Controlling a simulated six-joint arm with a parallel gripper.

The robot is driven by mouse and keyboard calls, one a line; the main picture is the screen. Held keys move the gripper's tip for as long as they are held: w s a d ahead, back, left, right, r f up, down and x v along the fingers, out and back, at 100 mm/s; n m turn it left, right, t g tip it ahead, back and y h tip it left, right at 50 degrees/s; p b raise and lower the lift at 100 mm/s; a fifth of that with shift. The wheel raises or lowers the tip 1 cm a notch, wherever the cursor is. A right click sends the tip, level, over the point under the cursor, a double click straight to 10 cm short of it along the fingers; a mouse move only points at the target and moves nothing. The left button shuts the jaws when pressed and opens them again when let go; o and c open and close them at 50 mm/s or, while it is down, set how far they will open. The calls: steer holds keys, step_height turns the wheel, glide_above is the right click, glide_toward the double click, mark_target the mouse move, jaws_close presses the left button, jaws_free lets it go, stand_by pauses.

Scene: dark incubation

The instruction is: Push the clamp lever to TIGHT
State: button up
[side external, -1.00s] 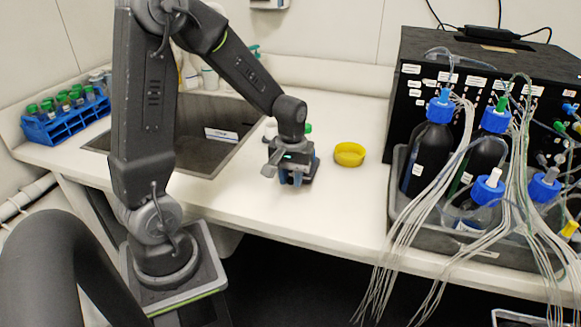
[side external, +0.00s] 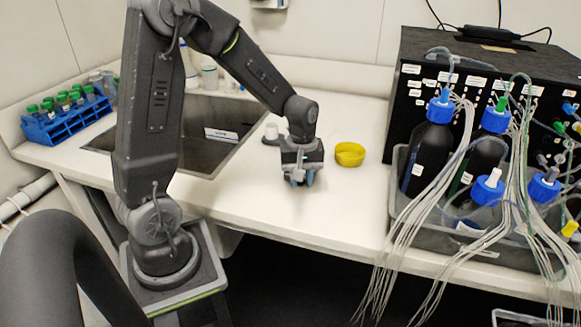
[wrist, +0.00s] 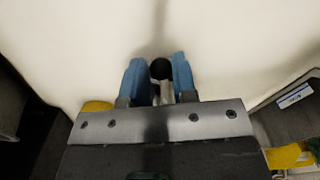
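I cannot clearly pick out the clamp lever or a TIGHT mark. My gripper (side external: 303,180) points down over the white bench, in front of a small white-topped piece on a dark base (side external: 271,132). In the wrist view its two blue fingertips (wrist: 159,80) stand apart. A round black end with a grey metallic body (wrist: 161,72) shows in the gap between them. I cannot tell whether this is part of the lever, or whether the fingers touch it. My gripper hides what is directly behind it in the side view.
A yellow dish (side external: 350,154) stands close to the right of my gripper. A grey tray (side external: 398,210) with bottles and hanging tubes is farther right, before a black box (side external: 470,62). A dark sink (side external: 205,150) and blue tube rack (side external: 68,125) lie left. The front bench is clear.

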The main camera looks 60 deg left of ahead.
steer(key=shift+w+n, duration=0.15)
steer(key=shift+n, duration=0.15)
steer(key=shift+w+d+n, duration=0.2)
steer(key=shift+w+n, duration=0.45)
steer(key=shift+n, duration=0.55)
steer(key=shift+o, duration=1.4)
steer(key=shift+r, duration=0.1)
steer(key=shift+r, duration=2.2)
